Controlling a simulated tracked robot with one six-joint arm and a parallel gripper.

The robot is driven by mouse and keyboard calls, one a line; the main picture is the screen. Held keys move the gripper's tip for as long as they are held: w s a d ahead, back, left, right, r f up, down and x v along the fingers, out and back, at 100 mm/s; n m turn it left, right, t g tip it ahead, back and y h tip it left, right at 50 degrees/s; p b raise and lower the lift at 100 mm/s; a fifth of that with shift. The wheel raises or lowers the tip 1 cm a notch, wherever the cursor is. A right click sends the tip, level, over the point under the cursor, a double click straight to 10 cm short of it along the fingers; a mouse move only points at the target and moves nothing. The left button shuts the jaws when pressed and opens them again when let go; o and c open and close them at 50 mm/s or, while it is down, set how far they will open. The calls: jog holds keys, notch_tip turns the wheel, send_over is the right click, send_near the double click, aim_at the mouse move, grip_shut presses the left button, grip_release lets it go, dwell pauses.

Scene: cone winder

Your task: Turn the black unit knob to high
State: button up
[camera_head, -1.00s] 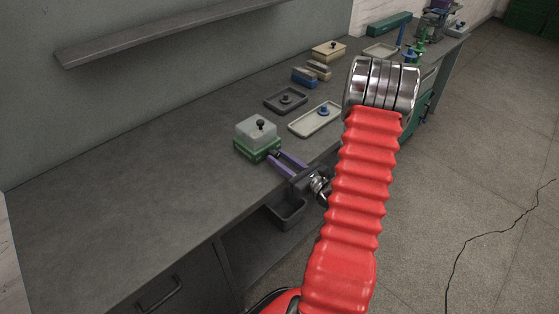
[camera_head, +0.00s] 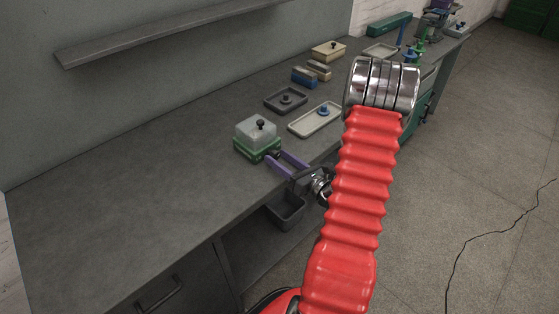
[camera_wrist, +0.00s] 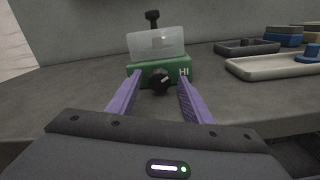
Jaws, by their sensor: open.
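The unit (camera_head: 257,139) stands on the bench, with a green base and a clear box on top that has a black ball knob. In the wrist view the green base (camera_wrist: 186,71) faces me with "HI" in white at its right. A black knob (camera_wrist: 160,80) with a pale mark is on its front, and the mark points up and to the right, towards "HI". My gripper (camera_head: 286,163) has purple fingers and is open, in front of the unit. In the wrist view its fingers (camera_wrist: 158,98) are at either side of the knob and nearer to me, apart from it.
A dark tray (camera_head: 286,100) and a pale tray (camera_head: 304,130) with a blue knob lie beyond the unit. Blue and tan blocks (camera_head: 305,77) stand farther back. A dark bin (camera_head: 287,212) is below the bench edge. The bench left of the unit is clear.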

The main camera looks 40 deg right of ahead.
jog(key=shift+s, duration=0.1)
jog(key=s, duration=1.3)
jog(key=shift+s+d, duration=0.15)
jog(key=shift+s, duration=0.15)
dwell(0.6)
